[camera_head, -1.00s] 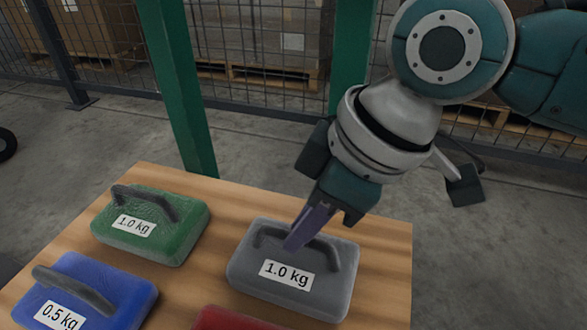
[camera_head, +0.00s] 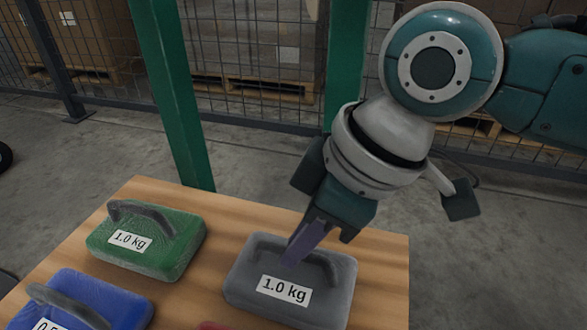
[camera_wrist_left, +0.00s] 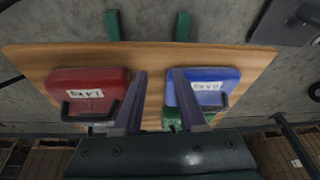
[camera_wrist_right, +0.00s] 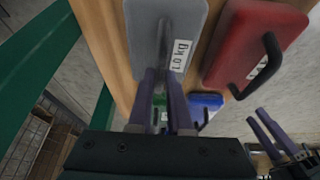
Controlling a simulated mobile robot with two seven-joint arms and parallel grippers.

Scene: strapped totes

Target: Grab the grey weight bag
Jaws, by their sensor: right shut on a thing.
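The grey weight bag (camera_head: 321,295), labelled 1.0 kg, lies on the wooden table near its right edge. In the right wrist view the grey bag (camera_wrist_right: 143,35) is straight ahead of the fingers. My right gripper (camera_head: 298,258) comes from above and is shut on the bag's dark handle; the fingers also show in the right wrist view (camera_wrist_right: 165,75). The bag appears to rest on the table. My left gripper (camera_wrist_left: 156,80) is open and empty, pointing between the red and blue bags. It is outside the head view.
A green 1.0 kg bag (camera_head: 145,245) and a blue bag (camera_head: 90,299) lie to the left on the table (camera_head: 215,275). A red bag (camera_wrist_left: 88,90) lies near the grey one. Green posts (camera_head: 172,100) and a mesh fence stand behind the table.

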